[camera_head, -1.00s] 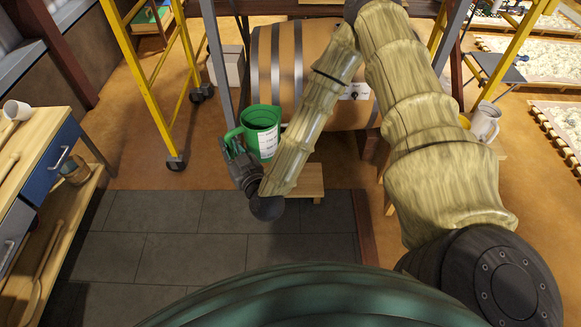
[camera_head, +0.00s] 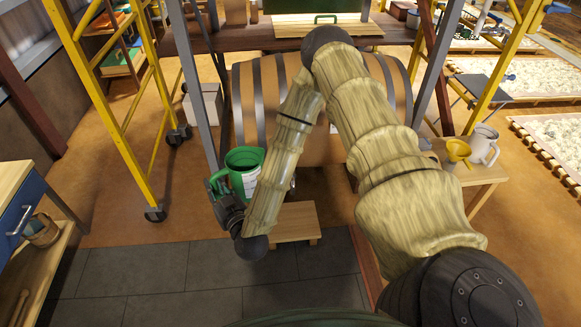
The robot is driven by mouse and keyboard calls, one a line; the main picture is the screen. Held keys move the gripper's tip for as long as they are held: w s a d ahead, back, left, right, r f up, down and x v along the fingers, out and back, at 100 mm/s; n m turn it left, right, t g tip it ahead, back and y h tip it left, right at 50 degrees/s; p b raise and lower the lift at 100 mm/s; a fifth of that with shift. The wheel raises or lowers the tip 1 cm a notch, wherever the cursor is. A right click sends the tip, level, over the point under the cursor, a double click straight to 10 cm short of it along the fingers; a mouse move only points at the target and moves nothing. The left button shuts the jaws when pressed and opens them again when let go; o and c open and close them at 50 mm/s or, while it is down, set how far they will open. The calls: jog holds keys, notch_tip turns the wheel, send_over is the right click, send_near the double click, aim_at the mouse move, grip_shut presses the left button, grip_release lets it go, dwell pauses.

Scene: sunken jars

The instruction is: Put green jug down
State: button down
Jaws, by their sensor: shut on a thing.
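The green jug (camera_head: 243,170) has a white label on its side and stands upright, its open top showing. My gripper (camera_head: 222,190) is shut on the jug at its left side, by the handle. The jug is held above the floor, in front of the large wooden barrel (camera_head: 268,118). My forearm covers part of the view right of the jug. The exact finger contact is too small to make out.
A low wooden stool (camera_head: 294,222) stands right of and below the jug. A small table (camera_head: 483,177) at the right bears a yellow funnel (camera_head: 456,152) and a grey jug (camera_head: 484,145). A yellow ladder frame (camera_head: 112,120) stands at the left. A blue-drawered bench (camera_head: 22,207) is at the left edge.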

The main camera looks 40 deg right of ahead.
jog(key=w+d+f+m+g+h+b, duration=0.1)
jog(key=d+f+m+h+b, duration=0.15)
jog(key=d+f+b, duration=1)
jog(key=w+d+f+m+g+h+b, duration=0.1)
jog(key=d+f+h+b, duration=0.25)
jog(key=f+b, duration=1.75)
jog(key=d+f+m+g+h+b, duration=0.15)
jog(key=d+f+b, duration=0.85)
jog(key=f, duration=1.3)
jog(key=shift+m+t+h, duration=0.3)
jog(key=shift+t+h, duration=0.05)
jog(key=shift+h, duration=0.1)
jog(key=shift+w+d+f+b, duration=0.1)
jog(key=shift+w+f+b, duration=0.7)
jog(key=shift+w+b, duration=1.45)
jog(key=shift+w+d+f+b, duration=0.1)
jog(key=shift+w+f+b, duration=1)
jog(key=shift+w, duration=2.05)
jog(key=shift+w+d+f+b, duration=0.1)
jog(key=shift+w+f+b, duration=0.35)
jog(key=shift+w+b, duration=1.95)
jog(key=shift+w+p, duration=0.3)
jog(key=shift+p, duration=0.05)
jog(key=c, duration=1.4)
grip_release()
jog(key=shift+c, duration=0.2)
jog(key=shift+o, duration=0.3)
